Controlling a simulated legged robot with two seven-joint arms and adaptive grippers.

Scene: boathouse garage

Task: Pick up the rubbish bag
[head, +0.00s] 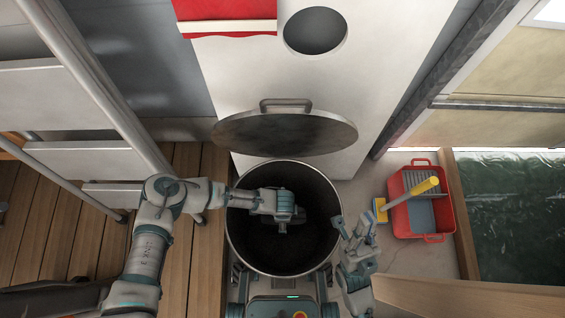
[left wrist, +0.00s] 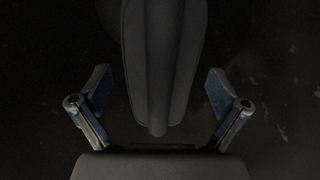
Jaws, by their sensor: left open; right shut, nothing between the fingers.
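A round metal bin (head: 238,250) stands open at the centre of the head view, its lid (head: 285,130) raised behind it. No rubbish bag can be clearly made out; the inside of the bin is very dark. My left gripper (head: 284,212) is over the bin's mouth, pointing down, with its fingertips hidden in the head view. In the left wrist view its fingers (left wrist: 158,75) are spread apart. A dark grey ridged shape (left wrist: 165,60) lies between them, and I cannot tell whether it is the bag. My right gripper (head: 353,235) is shut and empty, just right of the bin's rim.
White steps with a metal rail (head: 95,90) stand at left. A white panel (head: 232,80) rises behind the bin.

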